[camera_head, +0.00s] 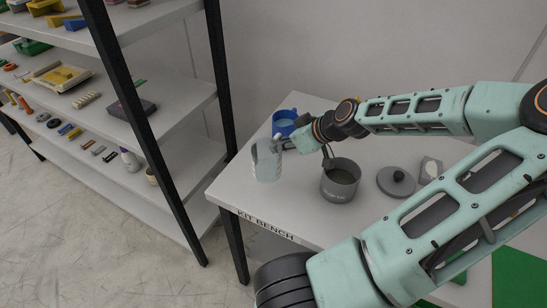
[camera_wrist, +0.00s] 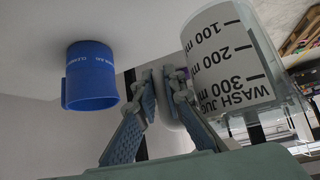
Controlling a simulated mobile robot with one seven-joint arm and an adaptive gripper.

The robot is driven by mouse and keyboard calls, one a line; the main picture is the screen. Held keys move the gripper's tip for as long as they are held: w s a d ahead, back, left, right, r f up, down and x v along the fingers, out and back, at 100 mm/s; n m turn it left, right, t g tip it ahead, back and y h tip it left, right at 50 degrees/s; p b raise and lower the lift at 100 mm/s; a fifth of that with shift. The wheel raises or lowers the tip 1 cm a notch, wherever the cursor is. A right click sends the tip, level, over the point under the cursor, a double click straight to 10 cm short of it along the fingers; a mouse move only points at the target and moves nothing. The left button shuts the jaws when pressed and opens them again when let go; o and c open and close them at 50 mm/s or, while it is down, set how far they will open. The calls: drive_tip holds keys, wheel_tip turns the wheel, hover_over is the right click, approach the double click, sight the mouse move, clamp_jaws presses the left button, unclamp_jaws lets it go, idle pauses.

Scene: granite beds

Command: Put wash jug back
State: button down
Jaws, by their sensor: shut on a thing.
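The wash jug (camera_head: 266,163) is a clear, pale jug at the left part of the bench; in the wrist view it also shows large at the right (camera_wrist: 228,62), with its printed label and millilitre marks. My gripper (camera_head: 289,143) is at the jug's right side in the head view. In the wrist view its two fingers (camera_wrist: 163,92) are closed on the jug's handle, which they mostly hide. The jug looks about upright in the head view. I cannot tell whether its base touches the bench.
The bench (camera_head: 232,190) carries a blue mug (camera_head: 284,124) behind the jug, a grey pot (camera_head: 340,188) to its right and a dark lid (camera_head: 396,184). The blue mug also shows in the wrist view (camera_wrist: 90,78). A shelf rack (camera_head: 175,105) with several items stands left.

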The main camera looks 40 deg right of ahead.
drive_tip(key=w+f, duration=0.2)
drive_tip(key=w+d+f, duration=0.1)
drive_tip(key=w+f, duration=0.1)
drive_tip(key=f, duration=0.1)
drive_tip(key=shift+f, duration=1.8)
drive_tip(key=c, duration=2)
unclamp_jaws()
drive_tip(key=shift+r, duration=0.25)
drive_tip(key=shift+s+d+r, duration=0.15)
drive_tip(key=shift+s+r, duration=0.05)
drive_tip(key=shift+s, duration=0.1)
drive_tip(key=v, duration=1.1)
